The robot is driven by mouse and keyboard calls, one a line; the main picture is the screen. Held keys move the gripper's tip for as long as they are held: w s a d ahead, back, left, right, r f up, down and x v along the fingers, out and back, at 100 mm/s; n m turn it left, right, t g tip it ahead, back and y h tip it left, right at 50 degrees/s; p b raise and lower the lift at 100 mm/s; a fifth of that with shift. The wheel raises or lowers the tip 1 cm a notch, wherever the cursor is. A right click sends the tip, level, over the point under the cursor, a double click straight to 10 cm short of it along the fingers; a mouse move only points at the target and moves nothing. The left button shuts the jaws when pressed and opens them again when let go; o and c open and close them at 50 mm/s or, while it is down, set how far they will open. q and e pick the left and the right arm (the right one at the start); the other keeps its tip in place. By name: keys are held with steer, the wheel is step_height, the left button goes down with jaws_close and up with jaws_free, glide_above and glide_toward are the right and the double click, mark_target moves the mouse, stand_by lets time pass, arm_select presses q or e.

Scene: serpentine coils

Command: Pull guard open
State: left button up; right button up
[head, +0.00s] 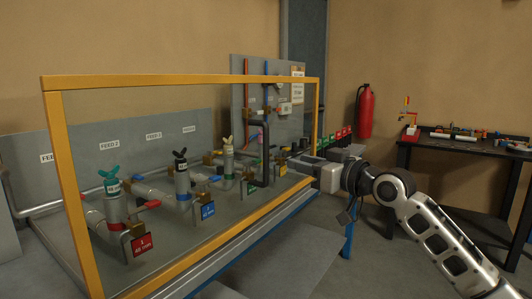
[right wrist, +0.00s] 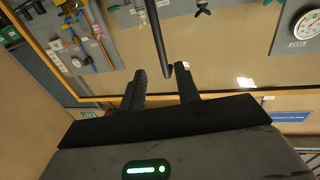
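The guard (head: 180,80) is a clear panel in an orange-yellow frame, standing upright in front of a row of valves in the head view. Its frame also crosses the right wrist view (right wrist: 235,93). My right gripper (head: 314,168) is at the guard's right end in the head view, its fingertips hard to make out there. In the right wrist view its two dark fingers (right wrist: 160,76) are apart, near the frame. A dark bar (right wrist: 158,40) ends between the fingertips; I cannot tell whether it touches them. My left gripper is not in view.
Behind the panel are grey pipes with a green-handled valve (head: 112,184), a black-handled valve (head: 181,172) and coloured tags. A fire extinguisher (head: 365,111) hangs on the wall. A dark workbench (head: 470,147) stands at the right. The floor before the guard is clear.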

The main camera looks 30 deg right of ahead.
mark_target(268, 154)
steer(key=w+p, duration=0.1)
steer(key=w, duration=0.3)
steer(key=w+a, duration=0.1)
steer(key=w, duration=0.3)
steer(key=w+a+p, duration=0.1)
steer(key=w, duration=0.3)
steer(key=shift+a+p, duration=0.2)
steer(key=shift+p, duration=0.1)
jaws_close()
